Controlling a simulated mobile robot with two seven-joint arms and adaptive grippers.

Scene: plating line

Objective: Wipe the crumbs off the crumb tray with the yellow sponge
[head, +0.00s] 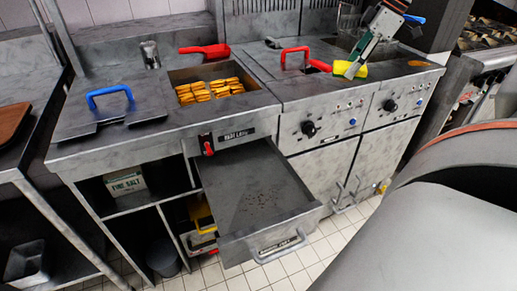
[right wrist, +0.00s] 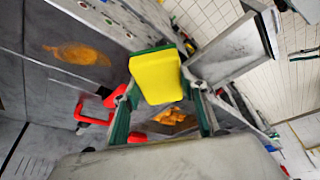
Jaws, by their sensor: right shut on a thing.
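The crumb tray (head: 235,222) is a grey drawer pulled out from under the counter in the head view. Brown crumbs (head: 262,197) lie scattered around the middle of its floor. My right gripper (head: 357,68) is over the fryer top at the upper right, apart from the tray. It is shut on the yellow sponge (head: 346,69). In the right wrist view the yellow sponge (right wrist: 157,78) sits between the green-padded fingers. My left gripper is in neither view.
Handles in red (head: 294,52) and blue (head: 110,92) stick up from covers on the counter. An orange patch (head: 418,63) lies on the fryer top. The tray's front handle (head: 278,246) juts over the tiled floor.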

